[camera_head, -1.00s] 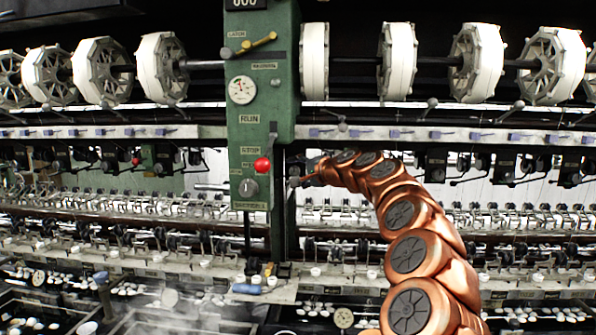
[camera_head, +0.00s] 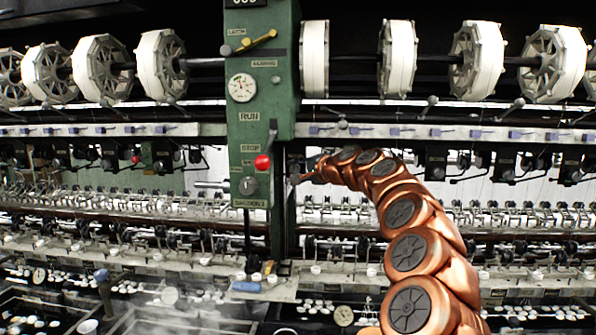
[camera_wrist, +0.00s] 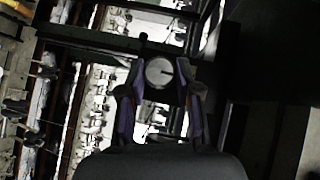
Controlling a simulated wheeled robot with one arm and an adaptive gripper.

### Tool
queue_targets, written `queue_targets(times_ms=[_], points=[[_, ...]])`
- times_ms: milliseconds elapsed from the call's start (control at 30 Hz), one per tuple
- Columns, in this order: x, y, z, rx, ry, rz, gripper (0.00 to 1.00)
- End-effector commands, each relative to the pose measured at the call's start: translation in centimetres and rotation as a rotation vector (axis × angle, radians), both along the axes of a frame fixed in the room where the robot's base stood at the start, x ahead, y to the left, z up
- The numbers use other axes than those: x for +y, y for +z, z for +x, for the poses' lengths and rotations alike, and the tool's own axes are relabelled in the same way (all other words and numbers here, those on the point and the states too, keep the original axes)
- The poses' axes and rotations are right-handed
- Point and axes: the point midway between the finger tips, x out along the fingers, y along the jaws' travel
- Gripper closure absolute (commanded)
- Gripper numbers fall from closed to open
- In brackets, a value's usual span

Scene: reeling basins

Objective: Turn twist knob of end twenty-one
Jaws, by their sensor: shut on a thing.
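In the wrist view a round pale-grey twist knob (camera_wrist: 159,72) with a short dark mark on its face sits between the tips of my two fingers. My gripper (camera_wrist: 161,84) is shut on it, with one blue-purple padded finger on each side. In the head view my copper arm arches in from the lower right, and my gripper (camera_head: 297,179) is small and dark at its end, just right of the green column. The knob it holds cannot be made out there. No end number is readable.
The green control column (camera_head: 262,100) stands close left of my gripper, with a red-ball lever (camera_head: 262,162) and a grey dial knob (camera_head: 249,186). White reels (camera_head: 478,60) line the top. Threads and guides run behind my arm. Basins with cocoons lie below.

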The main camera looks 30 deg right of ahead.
Motion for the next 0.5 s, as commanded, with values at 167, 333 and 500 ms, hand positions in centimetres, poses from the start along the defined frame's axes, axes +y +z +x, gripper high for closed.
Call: queue_targets(times_ms=[167, 333, 500], points=[[0.0, -0.5, 0.0, -0.028, 0.0, 0.043, 1.0], [0.1, -0.9, 0.0, -0.086, 0.002, 0.13, 1.0], [0.1, -1.2, 0.0, -0.169, 0.003, 0.253, 1.0]])
